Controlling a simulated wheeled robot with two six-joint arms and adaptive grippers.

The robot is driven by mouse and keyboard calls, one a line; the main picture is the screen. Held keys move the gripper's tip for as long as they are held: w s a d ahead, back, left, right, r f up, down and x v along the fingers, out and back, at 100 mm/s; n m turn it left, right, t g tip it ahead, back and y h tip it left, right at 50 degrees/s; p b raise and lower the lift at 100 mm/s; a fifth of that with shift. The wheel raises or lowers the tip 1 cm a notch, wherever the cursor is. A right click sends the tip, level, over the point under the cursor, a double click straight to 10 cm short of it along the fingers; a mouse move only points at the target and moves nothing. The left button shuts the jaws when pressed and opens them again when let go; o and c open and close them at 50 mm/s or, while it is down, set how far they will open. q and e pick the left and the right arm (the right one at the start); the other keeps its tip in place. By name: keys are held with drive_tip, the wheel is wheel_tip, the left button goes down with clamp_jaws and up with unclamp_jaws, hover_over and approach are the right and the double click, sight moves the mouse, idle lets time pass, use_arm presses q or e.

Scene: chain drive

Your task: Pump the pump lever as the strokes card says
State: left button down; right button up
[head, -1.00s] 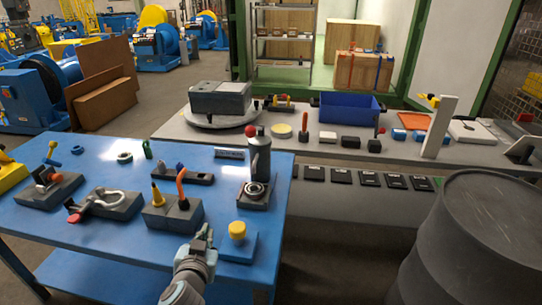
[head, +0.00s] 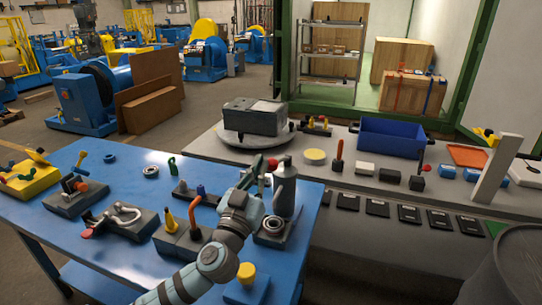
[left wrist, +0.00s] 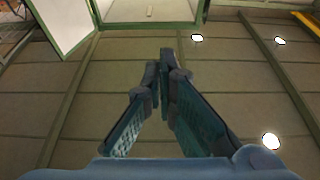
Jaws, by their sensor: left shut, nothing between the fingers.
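A grey upright cylinder (head: 286,192), which looks like the pump, stands on a dark base near the right edge of the blue table. A red knob (head: 272,164) shows at its top left and looks like the lever's end. My left gripper (head: 257,164) is shut and empty, its tips just left of the red knob in the picture. I cannot tell whether they touch it. My left forearm covers part of the table. I cannot make out a strokes card. My right gripper is not in view.
A block with an orange handle (head: 194,216) and a yellow-knobbed blue block (head: 246,274) stand close to my left arm. A clamp fixture (head: 116,220) is farther left. A grey bench (head: 330,168) behind holds a blue bin (head: 392,138) and small parts.

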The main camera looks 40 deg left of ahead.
use_arm(q)
drive_tip(key=r+p+x, duration=0.1)
drive_tip(key=p+x, duration=0.2)
drive_tip(key=x, duration=0.4)
drive_tip(key=f, duration=0.1)
drive_tip(key=f+b, duration=0.1)
drive_tip(key=f, duration=0.1)
drive_tip(key=w+f+b, duration=0.1)
drive_tip(key=shift+a+f, duration=0.3)
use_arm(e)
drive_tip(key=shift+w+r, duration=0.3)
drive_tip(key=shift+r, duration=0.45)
